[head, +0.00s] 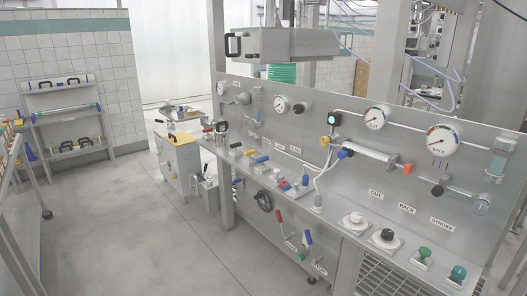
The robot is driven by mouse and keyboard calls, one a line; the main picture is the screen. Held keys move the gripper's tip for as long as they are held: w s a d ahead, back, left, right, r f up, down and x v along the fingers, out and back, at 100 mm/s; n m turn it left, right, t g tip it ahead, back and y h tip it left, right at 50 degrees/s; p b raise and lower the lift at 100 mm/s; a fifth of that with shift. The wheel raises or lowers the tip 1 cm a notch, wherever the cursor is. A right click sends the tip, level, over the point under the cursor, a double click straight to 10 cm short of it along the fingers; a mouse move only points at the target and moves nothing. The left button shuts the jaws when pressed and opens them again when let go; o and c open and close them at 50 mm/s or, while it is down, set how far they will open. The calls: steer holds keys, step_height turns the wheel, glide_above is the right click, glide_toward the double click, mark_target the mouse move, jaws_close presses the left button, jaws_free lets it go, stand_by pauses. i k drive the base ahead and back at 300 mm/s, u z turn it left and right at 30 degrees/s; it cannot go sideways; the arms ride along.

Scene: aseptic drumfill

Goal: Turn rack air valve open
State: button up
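The task's rack air valve cannot be told for sure. A gauge (440,141) on the right of the steel panel seems to carry the word RACK. Below it, a small valve with a dark knob (437,191) sits on a short pipe; its open or shut position is too small to read. Further left, a grey cylinder (368,157) with a blue end and an orange end (408,168) is mounted on the panel. My gripper is not in view.
The steel panel's sloped front carries several knobs, including a black one (387,235) and a green one (424,253). Red and blue levers (308,237) stick out lower down. A steel box (290,44) overhangs the panel. Open floor (130,220) lies to the left.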

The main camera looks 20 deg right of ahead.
mark_target(265, 159)
steer(key=u, duration=0.05)
steer(key=i, duration=1.05)
steer(key=z, duration=0.75)
steer(key=k, duration=0.15)
steer(key=u, duration=2.9)
steer(key=i, duration=0.6)
steer(key=u, duration=0.05)
